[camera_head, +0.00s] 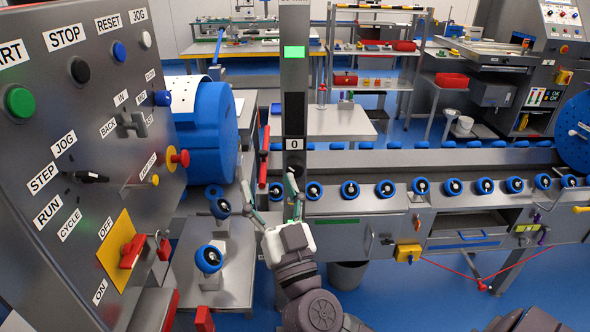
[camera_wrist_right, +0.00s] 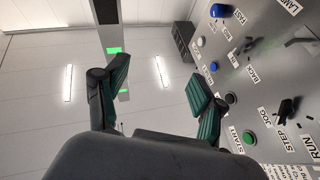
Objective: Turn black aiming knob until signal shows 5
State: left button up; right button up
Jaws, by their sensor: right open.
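A grey upright column carries a signal window (camera_head: 294,144) that reads 0, with a lit green lamp (camera_head: 294,52) higher up. Just under the window is a dark, round part that looks like the black aiming knob (camera_head: 292,162); a fingertip partly covers that area, so I cannot see which way it points. My right gripper (camera_head: 271,194) is open and empty in front of the column's lower part, its right finger close to the knob. I cannot tell whether they touch. In the right wrist view the spread fingers (camera_wrist_right: 160,85) hold nothing. My left gripper is not in view.
A tilted control panel (camera_head: 60,130) with buttons and a red switch fills the left. A conveyor (camera_head: 420,160) with several blue-rimmed wheels runs right of the column. A blue drum (camera_head: 208,130) stands behind the panel. Blue floor (camera_head: 400,300) is clear at the front.

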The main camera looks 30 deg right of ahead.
aim_at(295, 170)
jog(key=w+d+f+m+g+h, duration=0.2)
jog(key=d+f+g+h, duration=0.2)
jog(key=d+f+g, duration=0.4)
jog(key=x, duration=1.3)
jog(key=shift+w+a, duration=0.15)
jog(key=shift+a, duration=0.2)
